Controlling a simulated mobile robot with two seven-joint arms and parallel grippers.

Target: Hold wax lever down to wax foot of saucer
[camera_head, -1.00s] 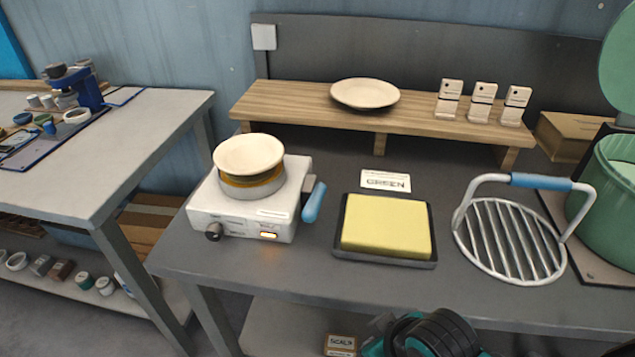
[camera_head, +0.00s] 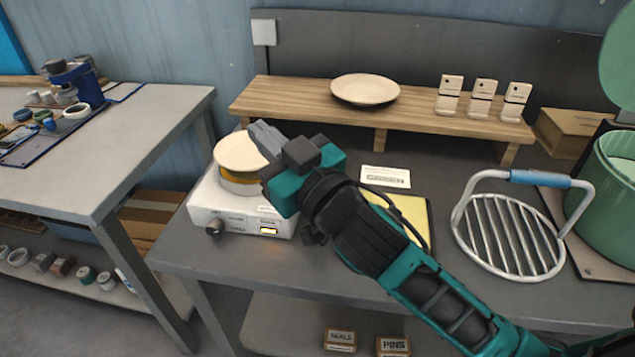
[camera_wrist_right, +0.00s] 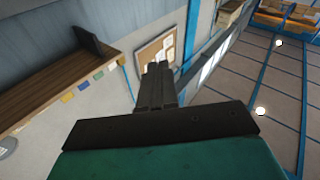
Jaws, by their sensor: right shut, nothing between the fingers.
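The white wax warmer (camera_head: 235,212) stands at the left of the dark workbench, its small display lit. A cream saucer (camera_head: 236,152) rests on top of its round pot, above an amber band. The warmer's blue-handled lever is hidden behind my right gripper and arm. My right gripper (camera_head: 262,138) is shut and empty, its fingers overlapping the saucer's right edge in the head view; I cannot tell whether they touch it. The closed fingers also show in the right wrist view (camera_wrist_right: 157,80), with no saucer or lever in sight. My left gripper is not in view.
A yellow sponge (camera_head: 412,212) in a tray is partly covered by my right arm. A wire rack (camera_head: 505,235) with a blue handle and a green bucket (camera_head: 607,215) stand to the right. Behind, a wooden shelf (camera_head: 300,100) holds another plate (camera_head: 365,89) and several small blocks.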

